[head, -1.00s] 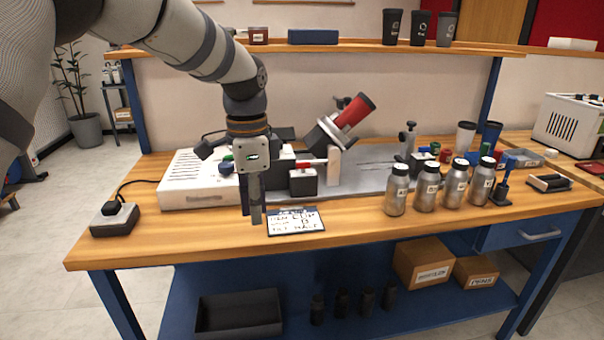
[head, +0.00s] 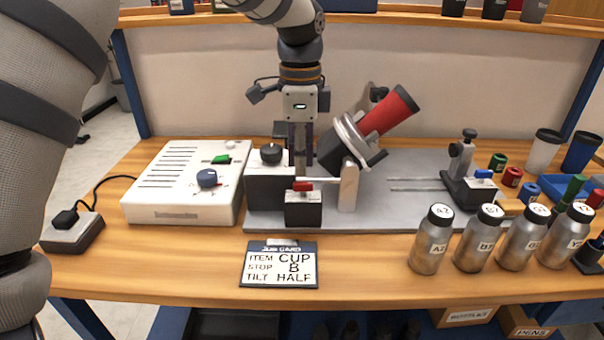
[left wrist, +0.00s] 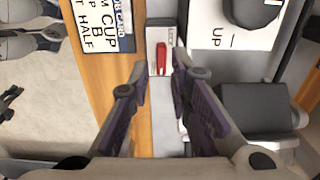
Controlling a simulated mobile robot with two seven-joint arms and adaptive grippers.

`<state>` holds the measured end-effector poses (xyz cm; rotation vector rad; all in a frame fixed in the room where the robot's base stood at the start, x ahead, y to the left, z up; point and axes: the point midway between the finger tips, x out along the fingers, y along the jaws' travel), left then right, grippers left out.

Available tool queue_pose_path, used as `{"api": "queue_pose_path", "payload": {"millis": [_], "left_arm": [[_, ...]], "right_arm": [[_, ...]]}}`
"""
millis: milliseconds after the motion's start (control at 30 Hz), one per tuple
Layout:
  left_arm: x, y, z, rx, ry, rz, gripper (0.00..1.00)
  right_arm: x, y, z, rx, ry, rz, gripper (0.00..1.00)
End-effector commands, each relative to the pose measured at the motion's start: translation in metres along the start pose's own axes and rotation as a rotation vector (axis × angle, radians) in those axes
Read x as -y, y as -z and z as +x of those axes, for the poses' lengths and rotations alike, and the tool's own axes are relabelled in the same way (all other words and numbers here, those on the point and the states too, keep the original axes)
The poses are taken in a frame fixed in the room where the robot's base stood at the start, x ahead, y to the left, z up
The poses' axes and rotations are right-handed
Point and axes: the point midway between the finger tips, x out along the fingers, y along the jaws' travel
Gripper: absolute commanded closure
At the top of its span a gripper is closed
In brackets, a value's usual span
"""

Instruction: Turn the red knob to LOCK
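The red knob (head: 303,186) is a small bar on the white top of a dark block (head: 303,210) at the fixture's front edge. In the left wrist view the red knob (left wrist: 161,58) lies beyond the fingertips, roughly between their lines, with LOCK lettering beside it. My left gripper (head: 301,165) points down just behind the knob in the head view. In the left wrist view its two fingers (left wrist: 158,82) are apart with nothing between them. Contact with the knob is not visible. My right gripper is out of view.
A white control box (head: 190,205) with a blue knob stands left. A tilted red cup (head: 388,112) in its clamp stands right of the gripper. Several metal bottles (head: 432,240) stand front right. The job card (head: 279,265) lies in front, with bare wood around it.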

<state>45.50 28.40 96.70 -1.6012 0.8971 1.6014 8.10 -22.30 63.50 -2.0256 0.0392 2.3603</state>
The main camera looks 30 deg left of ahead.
Motion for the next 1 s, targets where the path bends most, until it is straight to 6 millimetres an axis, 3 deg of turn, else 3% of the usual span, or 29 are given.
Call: {"api": "queue_pose_path", "payload": {"millis": [133, 300, 533, 600, 633, 1000], "left_arm": [[0.000, 0.000, 0.028, 0.001, -0.002, 0.000, 0.82], [0.000, 0.000, 0.042, -0.001, 0.000, 0.000, 0.82], [0.000, 0.000, 0.043, -0.001, 0.001, -0.001, 0.82], [0.000, 0.000, 0.043, -0.001, 0.001, -0.001, 0.98], [0.000, 0.000, 0.043, -0.001, 0.001, -0.001, 1.00], [0.000, 0.000, 0.042, -0.001, 0.001, -0.026, 1.00]], "right_arm": [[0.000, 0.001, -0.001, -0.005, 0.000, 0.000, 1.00], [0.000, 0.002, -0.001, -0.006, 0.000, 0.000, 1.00], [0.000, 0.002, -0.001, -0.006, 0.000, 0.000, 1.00], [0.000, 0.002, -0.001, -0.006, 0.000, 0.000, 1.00], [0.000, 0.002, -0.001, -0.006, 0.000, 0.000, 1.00], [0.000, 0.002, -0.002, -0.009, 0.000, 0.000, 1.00]]}}
